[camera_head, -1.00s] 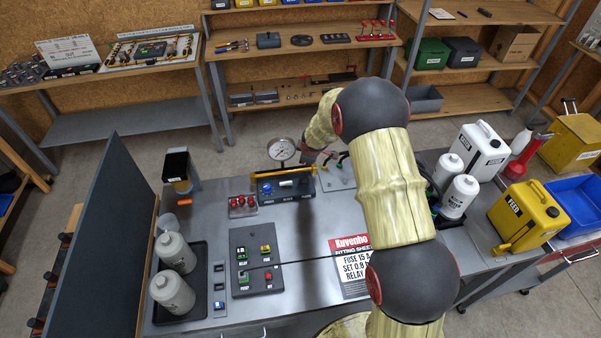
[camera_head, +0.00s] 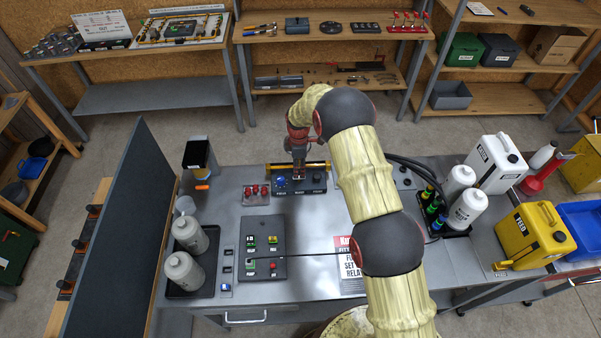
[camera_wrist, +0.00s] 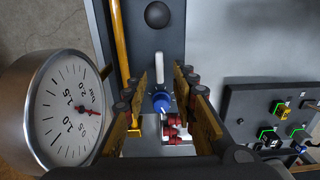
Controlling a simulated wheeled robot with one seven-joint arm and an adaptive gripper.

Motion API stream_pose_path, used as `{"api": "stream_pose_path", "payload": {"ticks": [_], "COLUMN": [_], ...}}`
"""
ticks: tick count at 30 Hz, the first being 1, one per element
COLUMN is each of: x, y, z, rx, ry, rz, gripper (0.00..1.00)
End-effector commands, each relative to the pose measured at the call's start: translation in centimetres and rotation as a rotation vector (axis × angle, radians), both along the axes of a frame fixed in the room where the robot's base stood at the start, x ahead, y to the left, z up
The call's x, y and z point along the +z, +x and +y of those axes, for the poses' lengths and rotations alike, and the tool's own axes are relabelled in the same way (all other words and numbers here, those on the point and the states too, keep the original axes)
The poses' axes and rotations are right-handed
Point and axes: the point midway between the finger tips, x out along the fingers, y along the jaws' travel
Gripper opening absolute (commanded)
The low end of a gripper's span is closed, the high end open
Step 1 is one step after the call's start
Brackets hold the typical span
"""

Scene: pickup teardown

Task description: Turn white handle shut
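The white handle (camera_wrist: 180,82) shows in the wrist view as a pale narrow bar on the dark control panel (camera_wrist: 142,30). It stands close to the blue knob (camera_wrist: 162,101). My gripper (camera_wrist: 169,80) points down over it with its fingers apart on both sides; I cannot tell whether either finger touches the handle. In the head view my gripper (camera_head: 298,172) is over the middle of the panel (camera_head: 316,192) and hides the handle there.
A round pressure gauge (camera_wrist: 68,108) stands close to my fingers, beside a yellow pipe (camera_wrist: 120,45). A black knob (camera_wrist: 157,14) is at the panel's far end. Red knobs (camera_head: 256,191) stand left of the panel. White bottles (camera_head: 187,235) stand at the bench's left.

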Motion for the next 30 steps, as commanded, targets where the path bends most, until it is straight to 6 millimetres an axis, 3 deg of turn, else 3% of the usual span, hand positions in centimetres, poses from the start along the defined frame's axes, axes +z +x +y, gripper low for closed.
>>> {"api": "stream_pose_path", "payload": {"ticks": [9,19,30], "x": [-3.5,-3.9,-3.9], "y": [0.1,0.1,0.0], "z": [0.0,0.0,-0.1], "rx": [-0.001,-0.002,-0.002], "ry": [0.0,0.0,0.0], "rz": [-0.002,-0.003,-0.002], "gripper": [0.27,0.27,0.06]}}
